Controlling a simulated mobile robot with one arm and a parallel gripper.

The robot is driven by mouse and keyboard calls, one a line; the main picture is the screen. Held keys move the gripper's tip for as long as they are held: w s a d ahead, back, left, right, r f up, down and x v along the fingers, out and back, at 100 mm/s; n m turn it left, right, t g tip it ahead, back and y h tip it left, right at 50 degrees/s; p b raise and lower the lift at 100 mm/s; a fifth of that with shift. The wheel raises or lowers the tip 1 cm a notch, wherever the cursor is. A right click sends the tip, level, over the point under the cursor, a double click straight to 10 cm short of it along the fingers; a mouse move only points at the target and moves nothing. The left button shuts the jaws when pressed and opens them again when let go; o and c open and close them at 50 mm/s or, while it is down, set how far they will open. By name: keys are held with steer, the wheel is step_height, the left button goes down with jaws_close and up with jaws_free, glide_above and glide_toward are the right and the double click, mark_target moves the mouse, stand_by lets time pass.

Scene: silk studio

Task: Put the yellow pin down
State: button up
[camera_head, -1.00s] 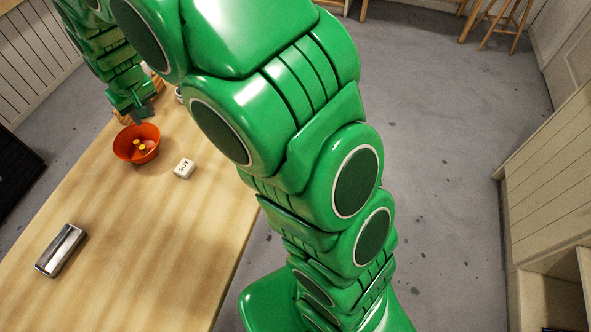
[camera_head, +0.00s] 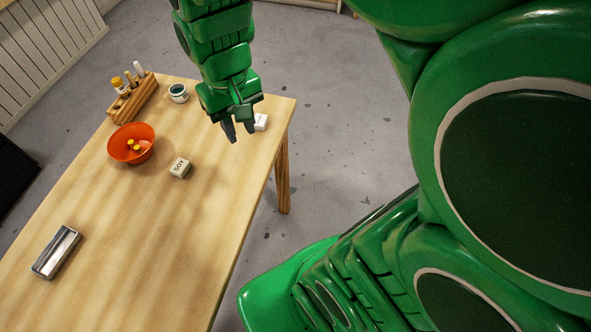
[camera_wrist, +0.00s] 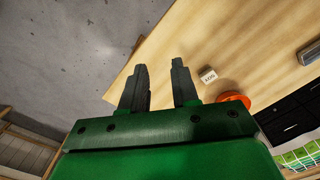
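Small yellow pieces (camera_head: 134,145) lie inside the orange bowl (camera_head: 117,146) on the wooden table; they are too small to tell whether one is the yellow pin. My gripper (camera_head: 239,132) hangs over the far right part of the table, to the right of the bowl. In the wrist view my gripper (camera_wrist: 159,68) has its two fingers apart with nothing between them. The bowl's rim (camera_wrist: 234,97) also shows there, right of the fingers; its contents are hidden.
The wooden table (camera_head: 130,220) holds a white lettered block (camera_head: 180,168), a metal-topped tray (camera_head: 57,252), a wooden rack (camera_head: 137,97) with bottles, a small cup (camera_head: 179,93) and a white block (camera_head: 261,122) beside my gripper. The table's near middle is clear.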

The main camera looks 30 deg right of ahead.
steer(key=s+d+m+g, duration=0.1)
steer(key=s+d, duration=0.3)
steer(key=s, duration=1)
steer(key=shift+s+r, duration=0.3)
steer(key=shift+r, duration=0.05)
steer(key=o, duration=0.4)
steer(key=shift+w+r, duration=0.1)
steer(key=shift+w, duration=0.15)
steer(key=o, duration=0.9)
steer(key=shift+n, duration=0.8)
steer(key=w, duration=0.2)
steer(key=w+r, duration=0.1)
steer(key=w, duration=0.4)
steer(key=shift+d+r, duration=0.15)
steer(key=shift+d, duration=0.2)
steer(key=w+d+f+n+t, duration=0.1)
steer(key=w+d+n, duration=0.25)
steer(key=w, duration=1.15)
steer(key=w+d+f+n, duration=0.2)
steer(key=w+d+n, duration=0.15)
steer(key=w, duration=1.05)
step_height(320, 180, down, 9)
steer(key=shift+w+f, duration=0.1)
steer(key=shift+f, duration=0.05)
